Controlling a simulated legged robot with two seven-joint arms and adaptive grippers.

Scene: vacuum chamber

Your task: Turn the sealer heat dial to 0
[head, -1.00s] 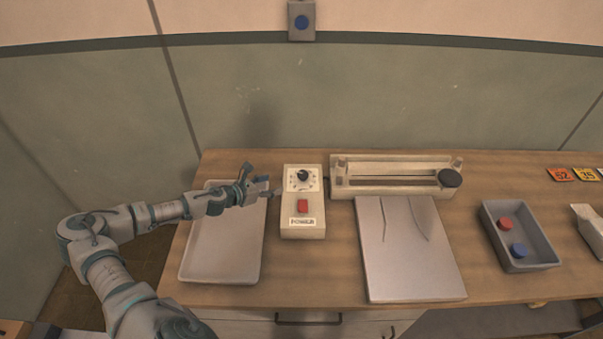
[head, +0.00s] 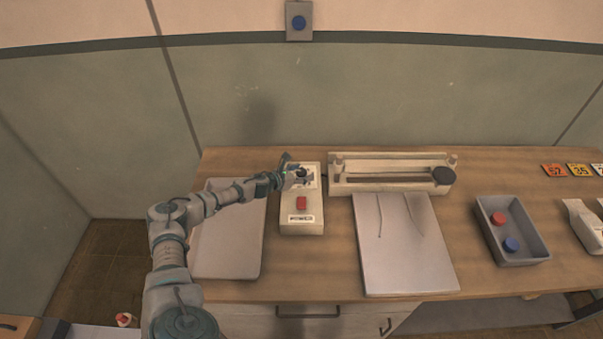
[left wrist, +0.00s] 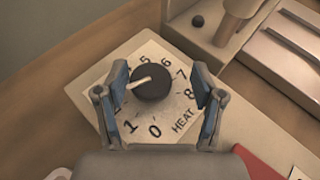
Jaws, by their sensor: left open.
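The sealer control box (head: 302,225) stands on the bench with a black heat dial near its back end. In the left wrist view the dial (left wrist: 153,84) sits on a white scale plate (left wrist: 160,118) marked HEAT. Its white pointer aims left, toward numerals hidden behind a finger; 0 is at the bottom of the scale. My left gripper (head: 294,171) is over the dial. In the left wrist view its open fingers (left wrist: 158,93) stand on both sides of the dial, with gaps visible. I cannot tell their height above the plate. My right gripper is not in view.
A red power switch (head: 301,203) is on the box, in front of the dial. The bar sealer (head: 390,188) stands to the right, behind a pale board (head: 405,255). A shallow tray (head: 225,262) lies left, under my arm. A grey bin (head: 518,256) holds red and blue round pieces.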

